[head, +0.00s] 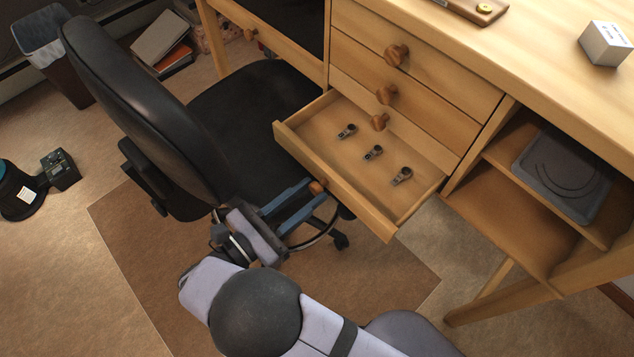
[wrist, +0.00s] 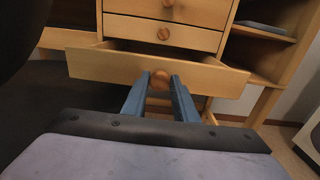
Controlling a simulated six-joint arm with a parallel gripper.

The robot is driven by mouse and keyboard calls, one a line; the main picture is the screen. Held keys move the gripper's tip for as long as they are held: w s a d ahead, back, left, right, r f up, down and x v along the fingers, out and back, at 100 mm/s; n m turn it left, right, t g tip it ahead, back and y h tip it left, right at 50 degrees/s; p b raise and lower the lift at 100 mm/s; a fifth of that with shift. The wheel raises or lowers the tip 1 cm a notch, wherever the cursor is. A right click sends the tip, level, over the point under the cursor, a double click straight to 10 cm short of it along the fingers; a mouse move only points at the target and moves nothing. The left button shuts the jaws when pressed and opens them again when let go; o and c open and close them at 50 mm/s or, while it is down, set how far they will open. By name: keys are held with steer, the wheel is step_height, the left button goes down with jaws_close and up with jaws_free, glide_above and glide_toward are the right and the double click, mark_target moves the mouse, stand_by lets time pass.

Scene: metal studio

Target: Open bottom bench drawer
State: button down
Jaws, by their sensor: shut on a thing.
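The bottom bench drawer (head: 365,185) stands pulled out from the wooden bench, and its inside shows from above. Its front (wrist: 90,65) also shows in the wrist view. Its round wooden knob (head: 318,187) is between the blue fingers of my gripper (head: 314,191). In the wrist view the knob (wrist: 160,75) sits between the two fingertips (wrist: 160,84), which are shut on it. Several small dark metal tools (head: 373,152) lie apart on the drawer floor.
Closed drawers with knobs (head: 397,55) are above the open one. A black office chair (head: 150,110) stands close left of the drawer and my gripper. Open shelves with a grey tray (head: 560,170) are to the right.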

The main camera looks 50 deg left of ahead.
steer(key=shift+s, duration=0.15)
steer(key=c, duration=1.4)
jaws_free()
steer(key=shift+c, duration=0.2)
